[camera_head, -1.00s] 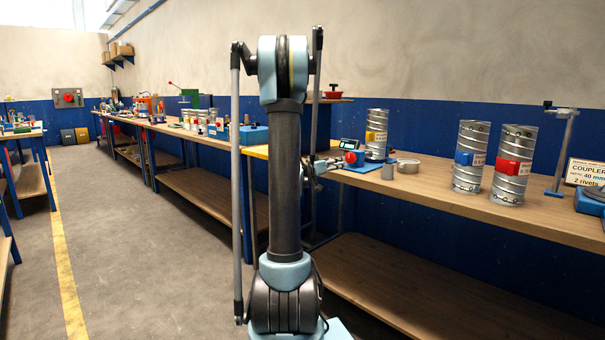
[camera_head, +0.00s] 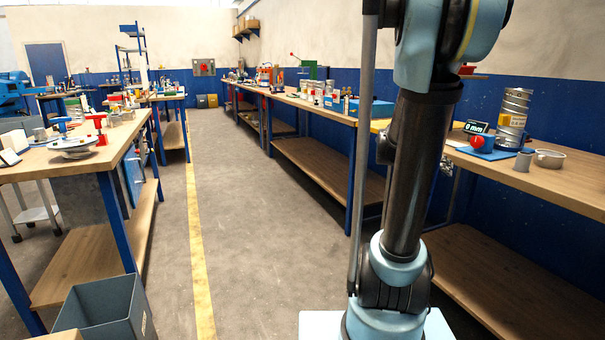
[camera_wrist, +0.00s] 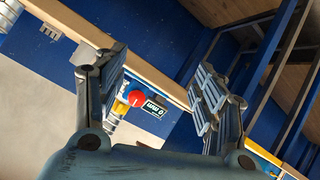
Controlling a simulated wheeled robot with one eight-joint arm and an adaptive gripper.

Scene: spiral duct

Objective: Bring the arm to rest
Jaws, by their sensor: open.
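My gripper (camera_wrist: 155,95) shows in the wrist view with its two ridged fingers spread wide apart. It is open, and nothing is between the fingers. Beyond the fingers, at a distance, the wrist view shows a bench edge and a small gauge with a red knob (camera_wrist: 137,98). In the head view my arm stands upright in front of the right bench, at right of centre. The end of the arm and my gripper are hidden or out of that view.
The right bench (camera_head: 565,180) carries a red-knobbed gauge (camera_head: 483,142), a spiral duct piece (camera_head: 513,110) and a metal ring (camera_head: 550,158). A left bench (camera_head: 95,158) has a grey bin (camera_head: 105,310) below its near end. The aisle floor (camera_head: 265,230) between them is clear.

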